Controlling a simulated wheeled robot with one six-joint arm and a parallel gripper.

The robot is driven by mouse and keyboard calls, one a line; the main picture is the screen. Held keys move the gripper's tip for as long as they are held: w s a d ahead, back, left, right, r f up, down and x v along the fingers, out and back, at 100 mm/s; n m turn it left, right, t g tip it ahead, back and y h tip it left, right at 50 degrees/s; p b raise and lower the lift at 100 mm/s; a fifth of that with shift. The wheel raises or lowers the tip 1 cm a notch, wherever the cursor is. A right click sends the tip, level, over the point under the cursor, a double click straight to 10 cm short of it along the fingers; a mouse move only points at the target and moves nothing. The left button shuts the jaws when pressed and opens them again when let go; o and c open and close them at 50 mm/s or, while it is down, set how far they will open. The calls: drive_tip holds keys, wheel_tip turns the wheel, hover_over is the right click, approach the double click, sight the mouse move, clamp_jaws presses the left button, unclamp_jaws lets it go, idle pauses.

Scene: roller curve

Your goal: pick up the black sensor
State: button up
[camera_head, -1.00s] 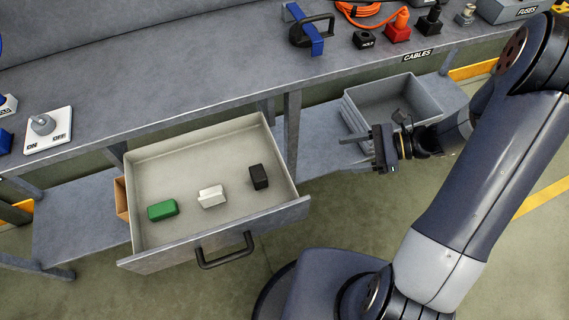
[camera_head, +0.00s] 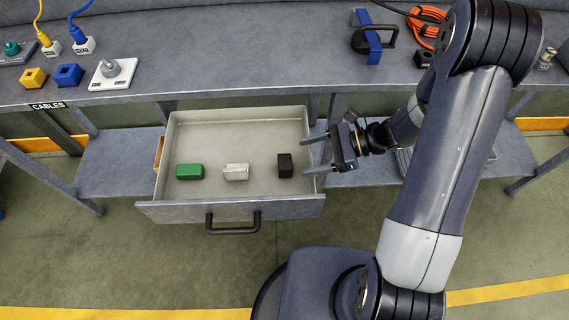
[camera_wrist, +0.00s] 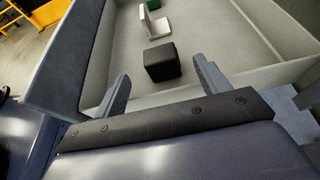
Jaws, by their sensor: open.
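The black sensor (camera_head: 285,165) is a small dark block standing in the right part of the open drawer (camera_head: 231,212). It also shows in the wrist view (camera_wrist: 162,62), ahead of my fingers and roughly between their lines. My gripper (camera_head: 309,155) is open and empty, at the drawer's right wall, to the right of the sensor and apart from it. In the wrist view both fingers of my gripper (camera_wrist: 162,88) point toward the sensor.
The drawer's right wall (camera_head: 312,150) is close to my fingers. The workbench top (camera_head: 220,88) overhangs behind the drawer.

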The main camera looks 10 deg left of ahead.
sight(290, 161)
drive_tip(key=shift+p+x, duration=0.3)
drive_tip(key=shift+x, duration=2.6)
drive_tip(key=shift+c, duration=0.3)
drive_tip(key=c, duration=1)
